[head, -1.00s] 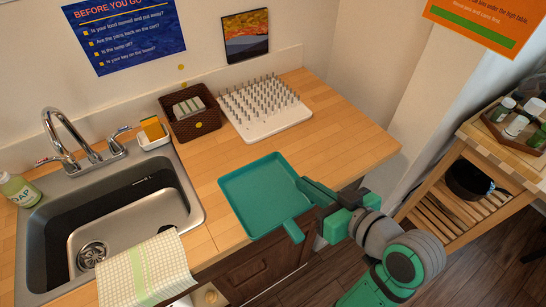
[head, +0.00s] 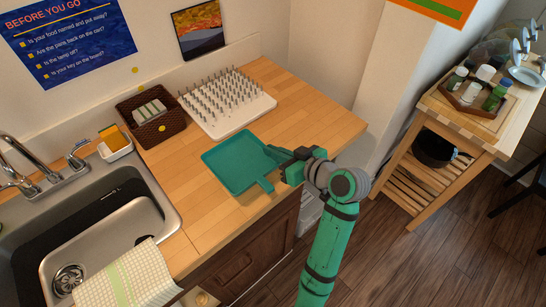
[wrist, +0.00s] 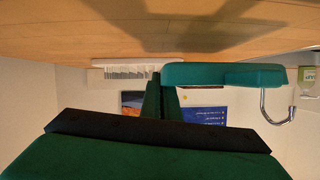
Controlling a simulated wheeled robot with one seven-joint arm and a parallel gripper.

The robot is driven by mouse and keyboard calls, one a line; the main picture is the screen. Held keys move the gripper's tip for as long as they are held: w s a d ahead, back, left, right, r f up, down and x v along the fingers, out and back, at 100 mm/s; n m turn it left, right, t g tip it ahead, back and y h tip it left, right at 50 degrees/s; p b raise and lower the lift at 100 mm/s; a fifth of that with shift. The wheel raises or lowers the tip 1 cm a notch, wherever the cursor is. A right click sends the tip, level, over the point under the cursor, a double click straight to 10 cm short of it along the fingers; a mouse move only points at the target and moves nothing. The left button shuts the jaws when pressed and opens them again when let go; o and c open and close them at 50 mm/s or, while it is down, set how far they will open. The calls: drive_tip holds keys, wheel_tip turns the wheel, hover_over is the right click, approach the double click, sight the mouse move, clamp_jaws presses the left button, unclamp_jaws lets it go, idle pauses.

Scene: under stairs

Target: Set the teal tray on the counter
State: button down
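The teal tray (head: 238,163) is a flat square with a raised rim and a short handle. In the head view it is over the wooden counter (head: 303,104), right of the sink. My gripper (head: 275,152) is shut on the tray's right edge. The wrist view is upside down; there the tray (wrist: 225,75) shows edge-on beside my dark fingers (wrist: 165,95). It looks level and apart from the counter surface (wrist: 60,30), where a shadow falls. The exact height of the gap is hard to tell.
A white peg rack (head: 227,105) and a brown basket (head: 148,115) stand behind the tray. Bare counter lies around the tray. A wooden cart (head: 450,135) stands at right.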

drive_tip(key=shift+w+f, duration=0.35)
drive_tip(key=shift+f, duration=1.7)
drive_tip(key=shift+f, duration=0.1)
drive_tip(key=c, duration=2)
unclamp_jaws()
drive_tip(key=shift+r, duration=0.2)
drive_tip(key=v, duration=1.2)
drive_tip(key=shift+w, duration=0.1)
